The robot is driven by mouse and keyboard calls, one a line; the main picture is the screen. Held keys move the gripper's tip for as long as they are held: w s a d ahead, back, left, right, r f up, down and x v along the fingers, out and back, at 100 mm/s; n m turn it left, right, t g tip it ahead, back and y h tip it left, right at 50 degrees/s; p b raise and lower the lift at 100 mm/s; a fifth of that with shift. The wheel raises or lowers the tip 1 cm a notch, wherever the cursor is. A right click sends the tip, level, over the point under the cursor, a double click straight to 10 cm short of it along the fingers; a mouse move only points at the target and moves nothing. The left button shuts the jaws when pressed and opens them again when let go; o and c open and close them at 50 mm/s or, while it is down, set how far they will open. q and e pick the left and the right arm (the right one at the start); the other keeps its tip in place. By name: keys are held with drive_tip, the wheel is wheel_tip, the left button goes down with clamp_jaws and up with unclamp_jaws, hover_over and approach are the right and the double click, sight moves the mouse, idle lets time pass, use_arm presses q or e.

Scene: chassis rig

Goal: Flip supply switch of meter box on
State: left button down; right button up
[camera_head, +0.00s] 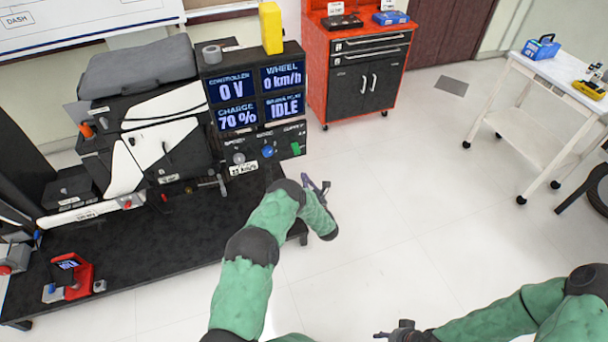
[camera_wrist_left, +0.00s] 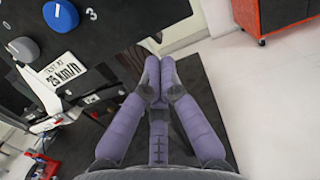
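The meter box (camera_head: 241,78) is a black box with blue displays reading 0 V, 0 km/h, 70 % and IDLE. Its supply switch (camera_head: 296,149) is a small green lever at the lower right of the front, below the SUPPLY label; its exact position is too small to tell. My left gripper (camera_head: 318,188) is just below and right of the switch, apart from it. In the left wrist view, its purple fingers (camera_wrist_left: 159,68) are together with nothing between them, and the switch is not visible. My right gripper (camera_head: 393,333) is low in the head view, far from the box.
A blue knob (camera_head: 268,151) and a grey knob (camera_head: 239,158) sit left of the switch. A yellow object (camera_head: 271,28) stands on the box. The black bench (camera_head: 170,236) extends below. A red tool cabinet (camera_head: 318,70) stands behind to the right. Open floor lies right of the bench.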

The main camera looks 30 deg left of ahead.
sight(295, 157)
use_arm(q)
drive_tip(key=b+x, duration=0.2)
drive_tip(key=x, duration=0.6)
drive_tip(key=shift+s+f, duration=0.1)
drive_tip(key=shift+f, duration=0.05)
drive_tip(key=r, duration=0.2)
drive_tip(key=d+r, duration=0.1)
drive_tip(key=r, duration=0.1)
drive_tip(key=shift+s+b, duration=0.35)
drive_tip(key=shift+b, duration=0.05)
use_arm(e)
wheel_tip(295, 157, down, 3)
drive_tip(key=shift+f, duration=0.1)
use_arm(q)
drive_tip(key=shift+s+d+r+g+h+p, duration=0.15)
drive_tip(key=shift+r+g+h+p, duration=0.1)
drive_tip(key=shift+g+h+p, duration=0.5)
use_arm(e)
drive_tip(key=shift+a+r, duration=0.75)
drive_tip(key=shift+r, duration=0.2)
